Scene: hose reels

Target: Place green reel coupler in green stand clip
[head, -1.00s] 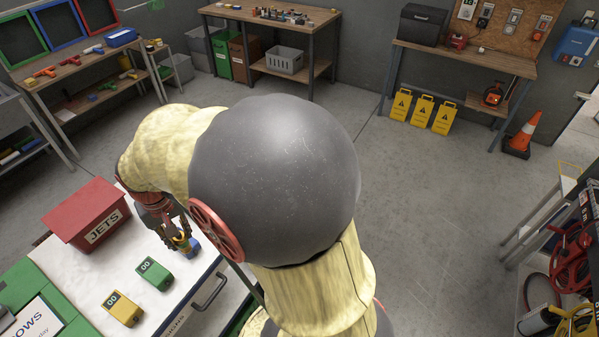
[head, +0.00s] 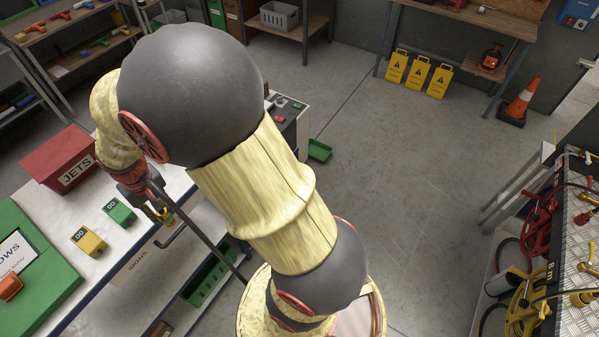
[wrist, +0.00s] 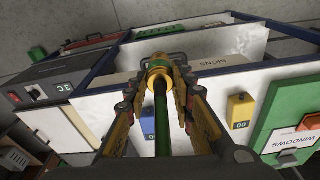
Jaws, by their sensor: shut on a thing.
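My gripper (wrist: 160,75) is shut on a brass-yellow coupler (wrist: 158,66) with a green hose (wrist: 162,130) running from it toward the wrist camera. In the head view my gripper (head: 163,215) hangs near the front edge of the white bench, beside a green block marked 00 (head: 119,211). The coupler is small and partly covered by the fingers there. I cannot make out the green stand clip in either view.
The white bench (head: 140,240) holds a red JETS box (head: 60,160), a yellow block (head: 89,241) and a green WINDOWS board (head: 45,285). A blue block (wrist: 148,118) shows in the wrist view. Red (head: 540,225) and yellow (head: 520,315) reels stand right.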

